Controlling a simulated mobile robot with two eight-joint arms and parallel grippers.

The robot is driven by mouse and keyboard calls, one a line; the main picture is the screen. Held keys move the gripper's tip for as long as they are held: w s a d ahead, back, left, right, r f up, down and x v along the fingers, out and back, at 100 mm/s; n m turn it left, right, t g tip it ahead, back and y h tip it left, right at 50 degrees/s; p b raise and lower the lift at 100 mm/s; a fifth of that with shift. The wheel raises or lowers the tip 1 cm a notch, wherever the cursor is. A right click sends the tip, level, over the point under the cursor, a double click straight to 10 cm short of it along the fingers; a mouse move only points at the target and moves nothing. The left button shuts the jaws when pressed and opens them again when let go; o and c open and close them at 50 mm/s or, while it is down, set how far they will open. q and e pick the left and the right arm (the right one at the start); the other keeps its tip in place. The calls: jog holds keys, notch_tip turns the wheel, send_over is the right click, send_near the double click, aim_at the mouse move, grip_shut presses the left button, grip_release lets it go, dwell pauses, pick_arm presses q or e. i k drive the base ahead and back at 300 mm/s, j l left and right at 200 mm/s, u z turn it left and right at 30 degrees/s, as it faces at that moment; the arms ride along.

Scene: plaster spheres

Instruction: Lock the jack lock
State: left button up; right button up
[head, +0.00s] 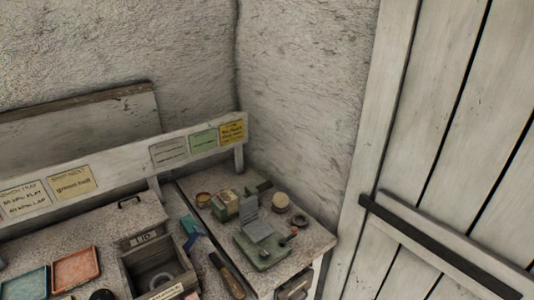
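A small green-based device (263,255) stands near the front of the speckled bench top at the right. It carries an upright grey stepped plate (257,227) and a small lever with a reddish knob (294,231) at its right side. It may be the jack lock; I cannot tell from this distance whether it is locked. Neither of my grippers is in view.
A pale ball (280,201) and a dark ring (299,221) lie right of the device. Jars and a green block (228,203) stand behind it. A wooden-handled tool (229,277) and an open box (157,268) are left. A plank door (450,150) is at right.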

aim_at(295, 229)
jog(key=i+l+u, duration=0.15)
jog(key=u, duration=0.25)
jog(key=i+l+u, duration=0.2)
jog(key=u, duration=0.2)
jog(key=i+l+u, duration=0.1)
jog(key=u, duration=0.3)
jog(key=l, duration=0.1)
